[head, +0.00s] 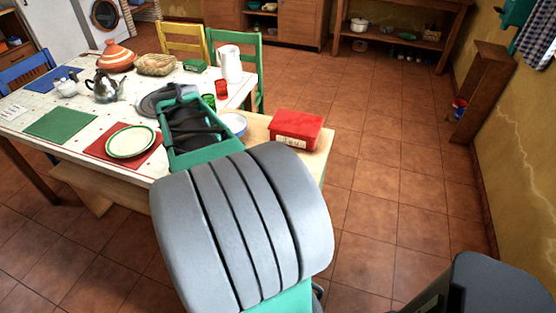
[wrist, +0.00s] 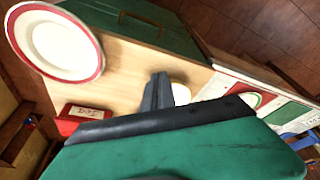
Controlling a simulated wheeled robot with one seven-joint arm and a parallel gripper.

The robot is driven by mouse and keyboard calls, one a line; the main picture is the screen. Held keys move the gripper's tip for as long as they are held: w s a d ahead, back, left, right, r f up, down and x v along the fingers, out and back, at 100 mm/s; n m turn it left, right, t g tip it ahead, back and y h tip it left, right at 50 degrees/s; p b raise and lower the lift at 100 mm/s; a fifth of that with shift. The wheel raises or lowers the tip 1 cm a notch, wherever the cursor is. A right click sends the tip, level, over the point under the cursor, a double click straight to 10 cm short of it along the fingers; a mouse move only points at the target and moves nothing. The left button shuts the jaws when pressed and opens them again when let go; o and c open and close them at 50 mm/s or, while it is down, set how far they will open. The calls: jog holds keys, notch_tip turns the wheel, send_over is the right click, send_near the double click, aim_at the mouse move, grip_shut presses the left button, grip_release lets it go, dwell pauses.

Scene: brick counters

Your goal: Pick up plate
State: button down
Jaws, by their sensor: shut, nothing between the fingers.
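In the wrist view, a white round plate (wrist: 60,42) with a red rim lies at the upper left on a pale wooden surface. My gripper (wrist: 158,88) is shut and empty, its dark fingers together to the right of and apart from this plate. A green-rimmed plate (head: 130,142) lies on a red mat on the table in the head view; it also shows small at the right in the wrist view (wrist: 252,99). My arm hides the fingertips in the head view. A blue-rimmed dish (head: 235,123) is partly hidden by my arm.
A white pitcher (head: 230,64), red cup (head: 221,88) and tagine (head: 117,56) stand on the table. Chairs line it. The tiled floor at right is clear.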

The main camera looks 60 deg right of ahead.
jog(key=s+d+f+m+g, duration=0.1)
jog(key=s+d+m, duration=0.1)
jog(key=s+d, duration=0.35)
jog(key=s+d+m+h, duration=0.1)
jog(key=s+d+m, duration=0.2)
jog(key=d, duration=0.6)
jog(key=s+d+f+m+g, duration=0.1)
jog(key=s+d+m, duration=0.1)
jog(key=s+d, duration=0.35)
jog(key=x, duration=0.2)
jog(key=w+d+p+x, duration=0.1)
jog(key=x, duration=0.5)
jog(key=shift+w+d, duration=0.2)
jog(key=shift+d, duration=0.05)
jog(key=shift+f+p, duration=0.4)
jog(key=a, duration=0.3)
jog(key=shift+s+r+p, duration=0.1)
jog(key=shift+r+p, duration=0.05)
jog(key=shift+p, duration=0.2)
jog(key=shift+a, duration=0.35)
jog(key=shift+s, duration=0.15)
